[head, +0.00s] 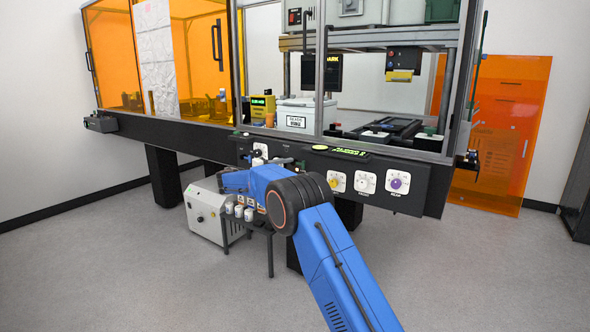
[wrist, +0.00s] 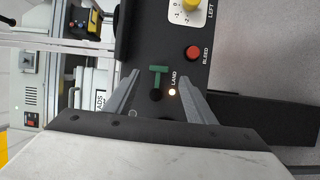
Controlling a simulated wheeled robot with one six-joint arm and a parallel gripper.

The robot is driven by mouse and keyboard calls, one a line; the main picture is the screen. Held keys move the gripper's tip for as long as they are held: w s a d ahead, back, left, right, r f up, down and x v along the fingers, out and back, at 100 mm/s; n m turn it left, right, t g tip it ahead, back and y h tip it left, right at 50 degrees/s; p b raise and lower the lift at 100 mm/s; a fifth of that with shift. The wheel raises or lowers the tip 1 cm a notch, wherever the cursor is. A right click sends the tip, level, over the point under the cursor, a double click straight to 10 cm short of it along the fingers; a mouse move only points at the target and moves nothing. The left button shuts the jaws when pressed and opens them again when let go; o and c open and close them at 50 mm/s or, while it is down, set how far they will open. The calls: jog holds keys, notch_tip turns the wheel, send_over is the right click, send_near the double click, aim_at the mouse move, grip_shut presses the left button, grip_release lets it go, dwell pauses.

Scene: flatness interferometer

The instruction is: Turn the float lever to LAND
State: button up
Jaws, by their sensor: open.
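The float lever (wrist: 157,78) is a small green T-shaped handle on the black panel in the wrist view. A LAND label (wrist: 173,79) is printed just to its right, with a small lit lamp (wrist: 172,92) beside it. My gripper (wrist: 158,72) is open, with one finger on each side of the lever. Gaps show between the lever and both fingers, though depth is hard to judge. In the head view my blue arm reaches to the front of the bench, and the gripper and lever cannot be made out clearly.
A red BLEED button (wrist: 193,52) and a yellow LEFT knob (wrist: 190,4) sit on the same panel. In the head view, white and purple knobs (head: 398,182) line the bench front. A grey cabinet (head: 207,218) stands below. The floor at right is clear.

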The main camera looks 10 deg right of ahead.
jog(key=v, duration=1.1)
jog(key=s+d+r+g+y, duration=0.2)
jog(key=s+d+r+y, duration=0.15)
jog(key=s+d, duration=0.55)
jog(key=s+d+r+g+y, duration=0.15)
jog(key=s+d+r, duration=0.25)
jog(key=s+d, duration=0.5)
jog(key=s+d+f+m+y, duration=0.1)
jog(key=s+d+y, duration=0.15)
jog(key=s, duration=0.85)
jog(key=s+d+f+m+y, duration=0.15)
jog(key=s+d, duration=0.25)
jog(key=s, duration=0.6)
jog(key=s+a+f+y, duration=0.1)
jog(key=s+f, duration=0.3)
jog(key=s, duration=0.6)
jog(key=s+a+f+m+t+y, duration=0.1)
jog(key=s+f+y, duration=0.3)
jog(key=s, duration=0.6)
jog(key=s+a+f+m+y, duration=0.1)
jog(key=s+f, duration=0.4)
jog(key=s, duration=0.5)
jog(key=shift+s+a+y, duration=0.3)
jog(key=shift+y, duration=0.5)
